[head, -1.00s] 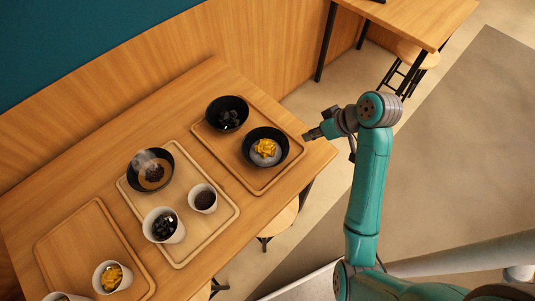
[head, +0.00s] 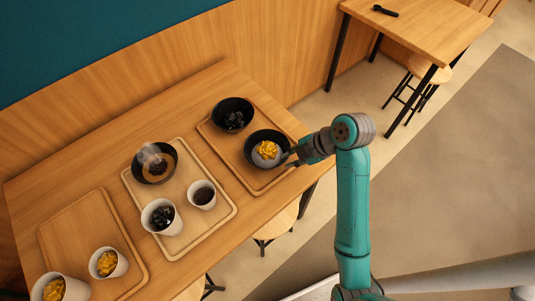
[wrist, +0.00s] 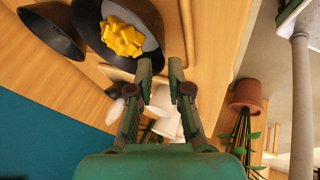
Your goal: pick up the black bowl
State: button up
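A black bowl (head: 250,152) with yellow cubes on a pale filling sits at the near end of the right tray. A second black bowl (head: 232,107) with dark cubes sits behind it on the same tray. A third dark bowl (head: 154,174), steaming, is on the middle tray. My gripper (head: 289,157) is at the right rim of the yellow-topped bowl. In the wrist view my gripper (wrist: 160,68) has its fingers apart with nothing held. The yellow-topped bowl (wrist: 92,40) is just beyond the fingertips; I cannot tell whether they touch it.
The right tray (head: 222,150), middle tray (head: 190,233) and left tray (head: 78,229) lie on the wooden table (head: 80,170). Another table (head: 430,30) and a stool (head: 428,68) are at back right.

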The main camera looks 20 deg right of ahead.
aim_at(267, 153)
jog(key=shift+x, duration=4.4)
jog(key=shift+s+d, duration=0.1)
jog(key=shift+d, duration=0.05)
grip_shut()
